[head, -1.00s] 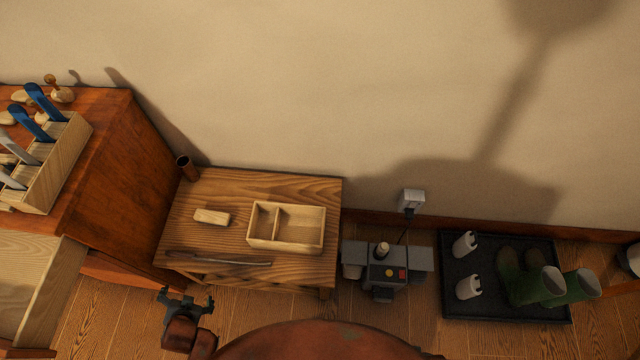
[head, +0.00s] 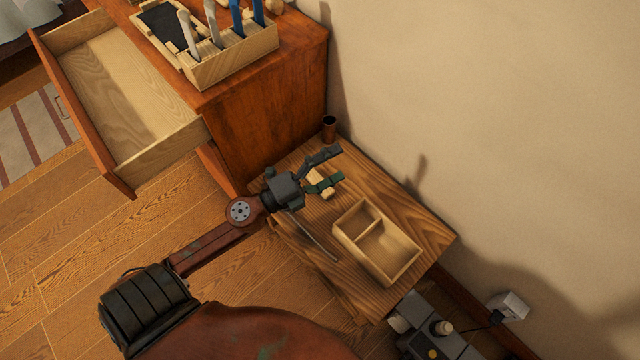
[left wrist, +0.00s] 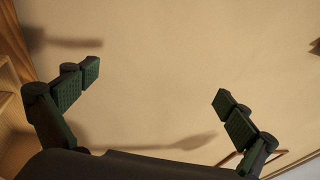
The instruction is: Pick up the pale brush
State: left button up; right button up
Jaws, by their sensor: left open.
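A small pale wooden block, seemingly the pale brush (head: 316,187), lies on the low wooden table in the head view. My left gripper (head: 336,168) is partly in front of it, fingers apart and empty. I cannot tell how high the gripper is above it. In the left wrist view the fingers of my left gripper (left wrist: 158,85) are spread wide with only the wall and shadows between them; the brush does not show there. My right gripper is not in view.
The low table (head: 430,235) also bears a two-part wooden box (head: 358,252), a dark cup (head: 329,127) at the back corner and a thin rod (head: 320,240). A dresser (head: 270,95) with an open drawer (head: 120,95) stands to the left. A grey machine (head: 412,312) is at lower right.

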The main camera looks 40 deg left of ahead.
pick_arm(q)
jog(key=d+f+m+g+h, duration=0.1)
jog(key=d+m+g+h, duration=0.25)
jog(key=d+m, duration=0.2)
jog(key=m+g+y, duration=0.9)
jog(key=m+g, duration=0.1)
jog(key=g, duration=0.1)
send_over(313, 178)
jog(key=s+d, duration=0.2)
jog(key=s, duration=0.1)
notch_tip(313, 178, down, 18)
jog(key=f, duration=0.1)
jog(key=shift+w+f+b, duration=0.6)
jog(key=shift+f+b, duration=0.1)
jog(key=shift+f, duration=0.15)
jog(key=b+x, duration=0.3)
jog(key=x, duration=0.2)
jog(key=shift+w+r, duration=0.1)
jog(key=shift+w+f+b, duration=0.15)
jog(key=shift+f+b, duration=0.1)
jog(key=shift+b, duration=0.1)
jog(key=shift+r, duration=0.1)
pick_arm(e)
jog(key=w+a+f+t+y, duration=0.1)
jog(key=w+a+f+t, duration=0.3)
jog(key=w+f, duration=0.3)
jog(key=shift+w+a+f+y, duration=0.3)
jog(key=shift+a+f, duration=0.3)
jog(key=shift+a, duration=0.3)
